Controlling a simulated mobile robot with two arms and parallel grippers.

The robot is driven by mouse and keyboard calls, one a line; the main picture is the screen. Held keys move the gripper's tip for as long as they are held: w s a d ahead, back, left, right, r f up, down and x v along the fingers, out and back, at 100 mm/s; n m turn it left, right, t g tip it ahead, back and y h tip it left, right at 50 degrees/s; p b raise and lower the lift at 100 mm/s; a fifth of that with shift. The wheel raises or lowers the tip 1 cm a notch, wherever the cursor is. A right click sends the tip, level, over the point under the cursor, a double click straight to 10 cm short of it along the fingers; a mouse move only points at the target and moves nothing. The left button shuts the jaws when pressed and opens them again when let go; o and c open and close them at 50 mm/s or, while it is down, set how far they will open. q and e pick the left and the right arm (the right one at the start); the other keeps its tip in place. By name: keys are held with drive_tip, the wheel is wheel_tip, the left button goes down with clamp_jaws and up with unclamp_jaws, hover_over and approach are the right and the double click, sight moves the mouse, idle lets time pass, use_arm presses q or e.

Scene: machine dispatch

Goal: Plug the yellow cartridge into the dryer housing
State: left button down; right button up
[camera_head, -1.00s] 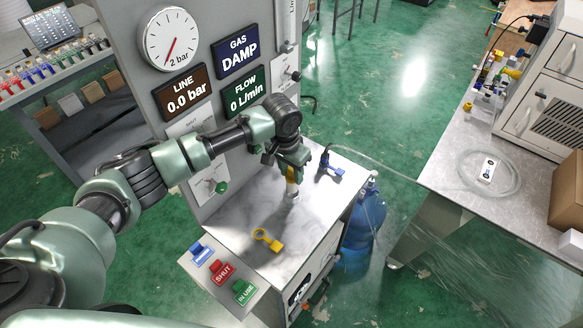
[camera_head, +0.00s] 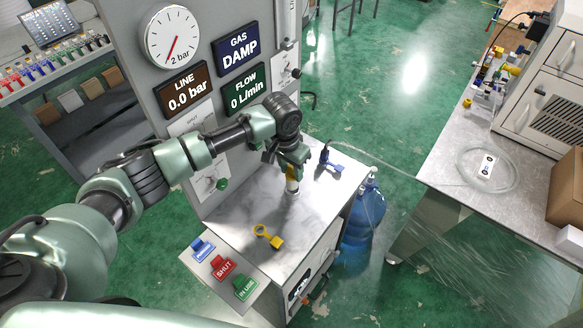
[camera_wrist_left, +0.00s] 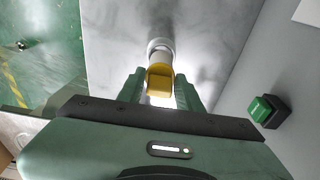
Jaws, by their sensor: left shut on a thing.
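My left gripper (camera_head: 290,161) is shut on the yellow cartridge (camera_head: 291,173) above the grey metal bench top. In the left wrist view the yellow cartridge (camera_wrist_left: 160,79) sits between the two fingers of my left gripper (camera_wrist_left: 160,88). A white cylinder (camera_head: 292,185) is directly below the yellow part, and it also shows in the left wrist view (camera_wrist_left: 158,50), with a round rim at its far end. I cannot tell whether this cylinder is the cartridge's lower body or the dryer housing, nor how deep anything is seated. My right gripper is not in view.
A gauge panel (camera_head: 205,60) stands behind. A blue water bottle (camera_head: 364,215) stands to the right.

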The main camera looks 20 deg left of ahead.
sight(291, 176)
use_arm(q)
drive_tip(key=shift+p, duration=0.3)
idle(0.5)
drive_tip(key=shift+f+b, duration=0.75)
drive_tip(key=shift+f, duration=1.15)
drive_tip(key=shift+s+f, duration=0.15)
idle(0.4)
drive_tip(key=shift+c, duration=2.3)
unclamp_jaws()
drive_tip(key=shift+r+p, duration=0.75)
drive_tip(key=shift+r, duration=2.25)
